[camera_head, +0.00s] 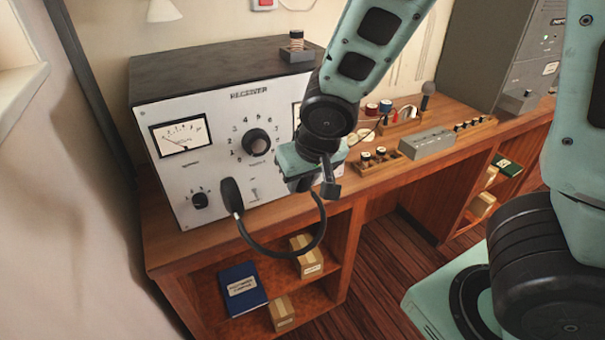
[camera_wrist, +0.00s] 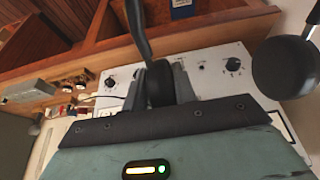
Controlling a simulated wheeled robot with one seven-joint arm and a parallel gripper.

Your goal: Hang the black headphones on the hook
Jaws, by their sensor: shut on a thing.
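The black headphones (camera_head: 277,254) hang in front of the receiver's face, with the headband curving down and one ear cup (camera_head: 232,196) free at the left. My gripper (camera_head: 308,182) is shut on the other ear cup, which is mostly hidden in the head view. In the wrist view, my gripper (camera_wrist: 162,88) has its two grey fingers on either side of the held ear cup (camera_wrist: 160,82). The free ear cup (camera_wrist: 284,68) shows at the right there. I cannot make out a hook in either view.
The receiver (camera_head: 225,130) stands on the wooden desk (camera_head: 165,247) close behind the headphones. Small parts and a grey block (camera_head: 427,143) lie along the desk to the right. The shelf below holds a blue book (camera_head: 242,287) and boxes (camera_head: 307,262). A red-and-white fitting (camera_head: 263,4) is on the wall.

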